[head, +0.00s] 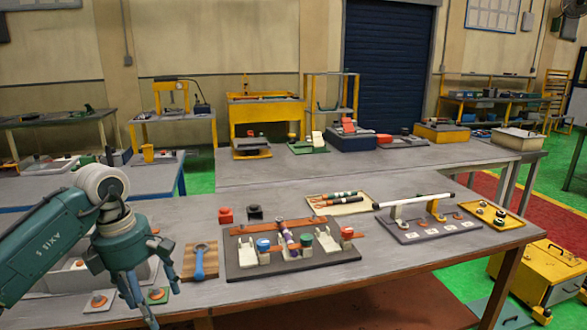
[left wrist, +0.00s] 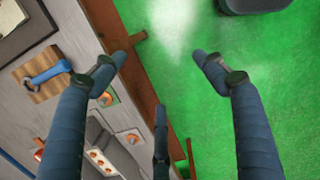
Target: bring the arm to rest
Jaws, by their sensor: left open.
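My left arm comes in from the left in the head view. Its gripper (head: 148,300) hangs fingers down at the near left edge of the table, beside the wooden board with the blue tool. In the left wrist view the gripper (left wrist: 165,75) shows its dark blue fingers spread wide, with nothing between them. Green floor and the table edge show behind the fingers. My right gripper is in neither view.
The grey workbench (head: 400,262) bears a dark fixture plate (head: 240,268) and a board with a blue tool (head: 199,262). A grey rack holds a white rod (head: 413,200). A light grey tray (head: 70,275) is partly behind my arm. Green floor (left wrist: 185,40) is open beyond the table edge.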

